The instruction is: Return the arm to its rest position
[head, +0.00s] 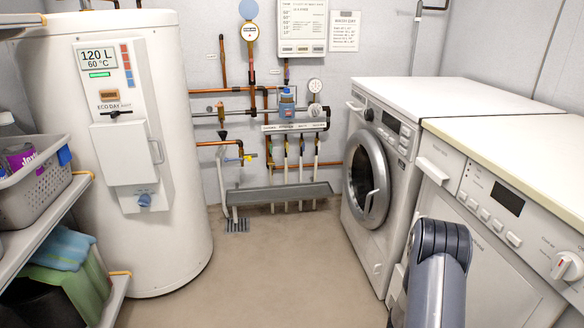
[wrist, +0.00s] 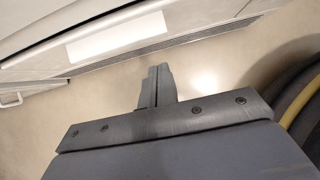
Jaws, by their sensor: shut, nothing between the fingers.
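My gripper (wrist: 157,86) shows in the wrist view with its two grey fingers pressed together and nothing between them. It is above the beige floor (wrist: 205,85), apart from the white appliance front at the upper left of that view. In the head view my grey arm (head: 437,265) rises at the lower right, in front of the white machines. The gripper itself is not visible in the head view.
A washing machine (head: 372,180) and a second white appliance (head: 480,235) line the right side, close to my arm. A water heater (head: 165,230) and a shelf with a basket (head: 35,200) stand left. The middle floor (head: 265,270) is clear.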

